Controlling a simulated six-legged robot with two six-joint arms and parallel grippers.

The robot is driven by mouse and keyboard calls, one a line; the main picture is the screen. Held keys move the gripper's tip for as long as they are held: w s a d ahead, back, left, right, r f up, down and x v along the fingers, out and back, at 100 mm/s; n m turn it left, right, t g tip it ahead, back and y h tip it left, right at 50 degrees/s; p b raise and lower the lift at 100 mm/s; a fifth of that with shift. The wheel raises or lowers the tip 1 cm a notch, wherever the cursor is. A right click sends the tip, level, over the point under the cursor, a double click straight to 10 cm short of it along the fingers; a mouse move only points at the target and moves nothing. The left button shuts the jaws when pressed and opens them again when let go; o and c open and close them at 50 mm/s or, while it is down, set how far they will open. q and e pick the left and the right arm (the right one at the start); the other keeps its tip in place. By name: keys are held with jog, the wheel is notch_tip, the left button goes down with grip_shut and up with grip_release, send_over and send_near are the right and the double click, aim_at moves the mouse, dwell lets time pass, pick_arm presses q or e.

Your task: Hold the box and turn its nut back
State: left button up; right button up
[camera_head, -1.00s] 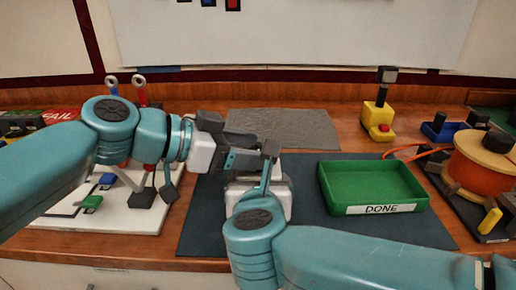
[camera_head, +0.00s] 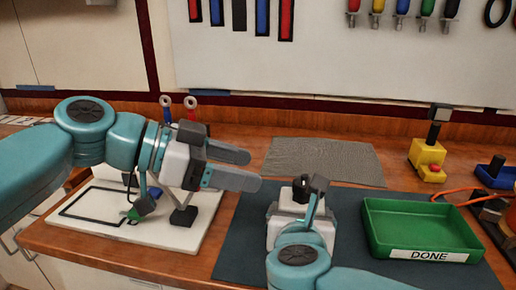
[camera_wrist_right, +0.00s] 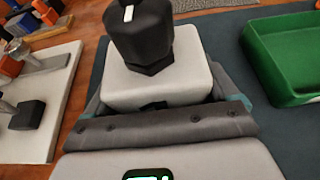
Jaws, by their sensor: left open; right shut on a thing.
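The box (camera_wrist_right: 155,85) is pale grey with rounded edges and stands on the dark mat; it shows in the head view (camera_head: 280,232), partly hidden by my right arm. Its black nut (camera_wrist_right: 140,35) sits on top with a white mark on it, and it also shows in the head view (camera_head: 300,189). My right gripper (camera_wrist_right: 165,122) is shut on the box, its grey jaws along the sides. My left gripper (camera_head: 248,170) is open and empty, up and to the left of the box, its two grey fingers pointing right, apart from the nut.
The green DONE tray (camera_head: 428,254) stands right of the box on the dark mat (camera_head: 238,243). A white board (camera_head: 95,230) with small parts lies under my left arm. A grey mat (camera_head: 325,160) behind is clear. A yellow block with a red button (camera_head: 427,156) stands back right.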

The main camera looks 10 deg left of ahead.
jog(key=shift+r, duration=0.1)
jog(key=o, duration=1.3)
